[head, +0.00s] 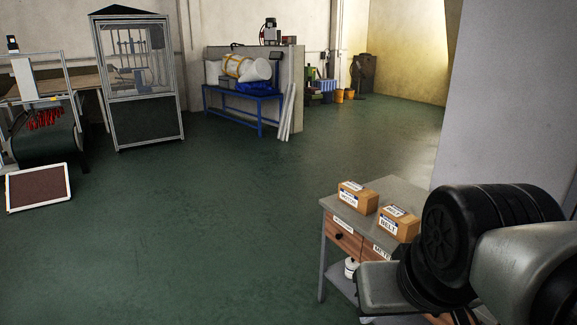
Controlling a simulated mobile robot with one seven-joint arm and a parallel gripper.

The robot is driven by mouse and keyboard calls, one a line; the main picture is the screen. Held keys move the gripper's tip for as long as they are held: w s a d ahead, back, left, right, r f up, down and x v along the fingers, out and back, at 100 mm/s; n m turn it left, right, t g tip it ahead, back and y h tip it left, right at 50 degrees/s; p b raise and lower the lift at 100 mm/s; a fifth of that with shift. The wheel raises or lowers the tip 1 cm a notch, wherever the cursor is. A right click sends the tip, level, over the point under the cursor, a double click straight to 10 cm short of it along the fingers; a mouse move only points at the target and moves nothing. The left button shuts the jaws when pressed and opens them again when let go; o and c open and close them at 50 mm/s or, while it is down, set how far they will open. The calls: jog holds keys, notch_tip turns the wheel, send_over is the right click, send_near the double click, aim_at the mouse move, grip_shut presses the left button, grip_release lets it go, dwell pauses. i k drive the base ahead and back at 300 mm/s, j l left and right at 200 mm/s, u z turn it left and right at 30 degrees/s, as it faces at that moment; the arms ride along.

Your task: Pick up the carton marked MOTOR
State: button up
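Two brown cartons sit on top of a small grey workbench with drawers at the lower right of the head view. The left, farther carton (358,198) has a white label on its front that seems to read MOTOR, though the print is small. The right, nearer carton (399,223) has a label that reads BELT. Both are upright and apart from each other. My arm, in black and grey, fills the lower right corner, in front of the bench's right part. I cannot make out my gripper's fingers, and neither carton is seen held.
The bench top (384,186) has bare room behind the cartons. Labelled wooden drawers (345,241) are below, with a white jar (351,267) on a lower shelf. A grey wall (510,90) stands right. A framed panel (38,187) leans at far left. The green floor between is clear.

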aim_at(363, 200)
jog(key=i+j+u, duration=0.15)
jog(key=i+u, duration=0.15)
jog(key=i, duration=0.4)
jog(key=i+u, duration=0.3)
jog(key=i, duration=0.45)
jog(key=i+z, duration=0.25)
jog(key=i, duration=0.15)
jog(key=i+j+z, duration=0.1)
jog(key=i+z, duration=0.15)
jog(key=i, duration=0.15)
jog(key=i+j+z, duration=0.25)
jog(key=i, duration=0.15)
jog(key=i+z, duration=0.2)
jog(key=z, duration=0.2)
jog(key=i+z, duration=0.15)
jog(key=z, duration=0.2)
jog(key=i+j+z, duration=0.15)
jog(key=z, duration=0.25)
jog(key=i+j+z, duration=0.15)
jog(key=z, duration=0.25)
jog(key=i+j+z, duration=0.25)
